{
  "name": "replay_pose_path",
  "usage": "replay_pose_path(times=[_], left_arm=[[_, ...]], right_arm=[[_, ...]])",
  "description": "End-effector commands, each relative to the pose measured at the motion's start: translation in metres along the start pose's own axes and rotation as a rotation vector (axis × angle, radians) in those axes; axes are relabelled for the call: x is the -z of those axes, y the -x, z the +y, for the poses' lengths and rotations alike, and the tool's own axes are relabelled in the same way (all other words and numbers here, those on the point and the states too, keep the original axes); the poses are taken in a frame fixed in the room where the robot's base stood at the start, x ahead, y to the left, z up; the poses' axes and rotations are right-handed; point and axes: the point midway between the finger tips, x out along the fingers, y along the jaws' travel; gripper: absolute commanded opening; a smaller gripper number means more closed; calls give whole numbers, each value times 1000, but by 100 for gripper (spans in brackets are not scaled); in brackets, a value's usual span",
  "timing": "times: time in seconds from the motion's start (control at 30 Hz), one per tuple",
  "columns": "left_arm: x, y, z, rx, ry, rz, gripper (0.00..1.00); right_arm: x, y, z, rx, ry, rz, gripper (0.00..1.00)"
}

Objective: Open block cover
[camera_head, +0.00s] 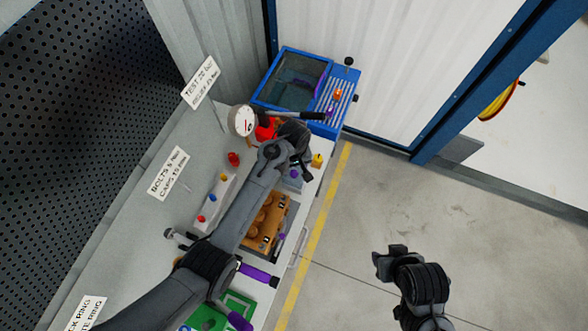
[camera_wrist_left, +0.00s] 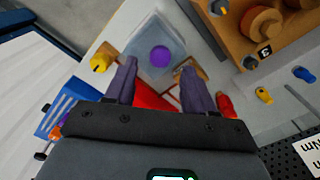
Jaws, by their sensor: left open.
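A pale translucent square cover with a round purple knob (camera_wrist_left: 160,56) lies on the bench in the left wrist view, just beyond my fingertips. I take it for the block cover. In the head view only a small part with a purple spot (camera_head: 295,174) shows beside my arm. My left gripper (camera_wrist_left: 158,68) is open, its two fingers apart on either side of the knob's line; I cannot tell whether they touch the cover. In the head view the left gripper (camera_head: 304,160) is over the bench's far part. My right gripper (camera_head: 388,262) hangs over the floor, its jaws unclear.
A red part (camera_wrist_left: 150,97) lies below my left fingers. A yellow knob (camera_wrist_left: 101,62) stands beside the cover. An orange-brown block (camera_head: 266,222) sits nearer on the bench. A blue bin (camera_head: 290,78) and a pressure gauge (camera_head: 242,120) stand beyond. The floor at right is clear.

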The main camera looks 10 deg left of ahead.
Motion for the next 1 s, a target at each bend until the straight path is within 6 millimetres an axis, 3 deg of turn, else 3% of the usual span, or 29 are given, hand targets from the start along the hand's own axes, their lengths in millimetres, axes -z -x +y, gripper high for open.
replay_pose_path(times=[0.3, 0.67, 1.0], left_arm=[[1, -32, -1, 0, 0, 1, 54], [0, -37, -1, 0, 0, 1, 54], [0, -36, -1, 0, 0, 1, 5]], right_arm=[[0, -1, 0, 0, 0, 0, 43], [0, -1, 0, 0, 1, 0, 43], [0, -1, 1, -3, 4, 0, 43]])
